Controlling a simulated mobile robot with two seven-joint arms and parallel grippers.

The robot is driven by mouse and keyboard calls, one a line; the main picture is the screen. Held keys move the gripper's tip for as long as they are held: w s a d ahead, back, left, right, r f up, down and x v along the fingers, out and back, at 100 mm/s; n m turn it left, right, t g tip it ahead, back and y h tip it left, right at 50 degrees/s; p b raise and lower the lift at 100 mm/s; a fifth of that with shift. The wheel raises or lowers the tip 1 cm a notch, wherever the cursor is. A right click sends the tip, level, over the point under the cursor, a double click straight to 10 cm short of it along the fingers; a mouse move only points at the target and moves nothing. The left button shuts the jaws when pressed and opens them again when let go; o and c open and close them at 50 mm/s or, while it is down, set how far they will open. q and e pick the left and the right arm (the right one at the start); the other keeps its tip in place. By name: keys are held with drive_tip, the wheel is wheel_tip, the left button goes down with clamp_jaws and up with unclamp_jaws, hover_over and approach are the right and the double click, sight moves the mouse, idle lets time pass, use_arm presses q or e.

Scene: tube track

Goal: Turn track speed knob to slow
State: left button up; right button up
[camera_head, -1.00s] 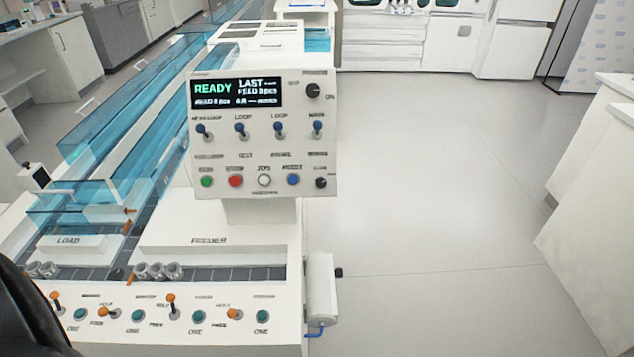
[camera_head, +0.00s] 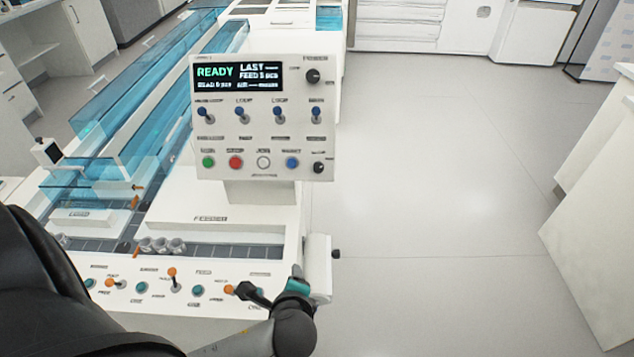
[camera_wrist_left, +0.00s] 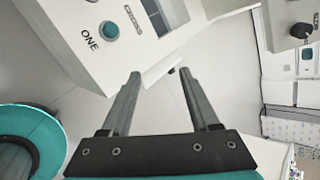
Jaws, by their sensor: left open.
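The control panel (camera_head: 290,135) faces me, with a READY display. My left gripper (camera_head: 270,280) is below the panel, over the right end of the feeder's front edge, apart from both knobs. In the left wrist view its two fingers (camera_wrist_left: 161,75) are spread with nothing between them. A dark knob (camera_wrist_left: 300,33) shows there at upper right. My right gripper is not in view.
The feeder's front strip carries orange-tipped levers (camera_head: 173,273) and teal buttons (camera_head: 142,287). Blue transparent track covers (camera_head: 130,105) run behind left. The floor right of the panel is clear.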

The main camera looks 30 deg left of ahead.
use_arm(q)
drive_tip(key=w+a+r+m+t+y, duration=0.25)
drive_tip(key=w+r+m+t, duration=0.2)
drive_tip(key=m, duration=0.45)
drive_tip(key=m+t+h, duration=0.2)
drive_tip(key=m+t, duration=0.4)
drive_tip(key=m, duration=0.5)
approach(318, 170)
drive_tip(key=shift+g, duration=0.25)
drive_tip(key=b+x, duration=0.1)
drive_tip(key=x, duration=0.8)
drive_tip(key=shift+w+a+r+b, duration=0.1)
drive_tip(key=shift+w+r+b, duration=0.1)
drive_tip(key=shift+b, duration=0.15)
drive_tip(key=shift+c, duration=0.2)
clamp_jaws()
